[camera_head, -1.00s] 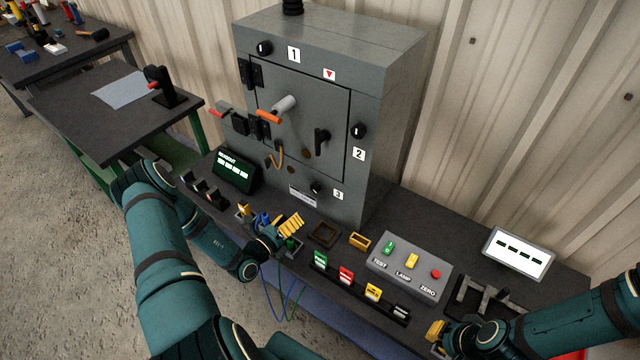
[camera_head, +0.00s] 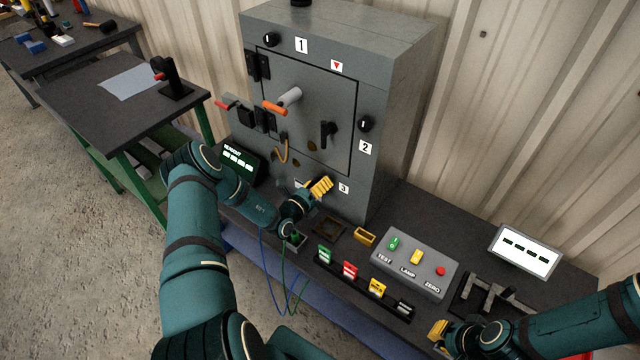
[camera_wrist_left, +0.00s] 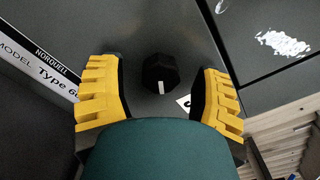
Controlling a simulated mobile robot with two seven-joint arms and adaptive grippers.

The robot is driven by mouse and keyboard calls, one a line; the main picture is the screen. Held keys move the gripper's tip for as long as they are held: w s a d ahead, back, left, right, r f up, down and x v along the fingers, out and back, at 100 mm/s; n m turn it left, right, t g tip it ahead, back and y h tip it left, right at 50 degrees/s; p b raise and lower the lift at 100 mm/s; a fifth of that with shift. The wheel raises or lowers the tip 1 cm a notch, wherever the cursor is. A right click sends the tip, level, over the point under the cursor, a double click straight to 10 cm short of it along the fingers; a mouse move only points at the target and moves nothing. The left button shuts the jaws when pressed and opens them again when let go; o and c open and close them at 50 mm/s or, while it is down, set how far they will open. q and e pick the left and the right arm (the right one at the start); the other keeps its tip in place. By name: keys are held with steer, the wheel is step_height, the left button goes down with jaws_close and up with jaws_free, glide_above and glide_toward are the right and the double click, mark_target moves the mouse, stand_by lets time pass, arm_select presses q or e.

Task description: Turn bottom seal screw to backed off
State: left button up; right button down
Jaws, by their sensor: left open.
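The bottom seal screw (camera_wrist_left: 161,73) is a black knob with a white mark on the cabinet's front, beside the label 3 (camera_head: 343,188). In the left wrist view it sits between the two yellow fingers of my left gripper (camera_wrist_left: 160,95), with a gap on each side. My left gripper is open. In the head view the same gripper (camera_head: 320,188) is close to the cabinet's lower front and hides the screw. The screw's white mark points toward the bottom of the wrist view. My right gripper (camera_head: 438,331) is low at the right, its fingers partly hidden by its wrist.
The grey cabinet (camera_head: 410,80) has a door with handles and other knobs (camera_head: 366,124). A readout (camera_head: 240,163) stands left of my left gripper. A button box (camera_head: 415,265), colored tags (camera_head: 350,270) and a white display (camera_head: 522,251) are on the bench. A nameplate (camera_wrist_left: 38,62) is beside the screw.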

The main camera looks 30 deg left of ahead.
arm_select(q)
steer(key=shift+w, duration=0.2)
jaws_close()
steer(key=shift+n, duration=0.3)
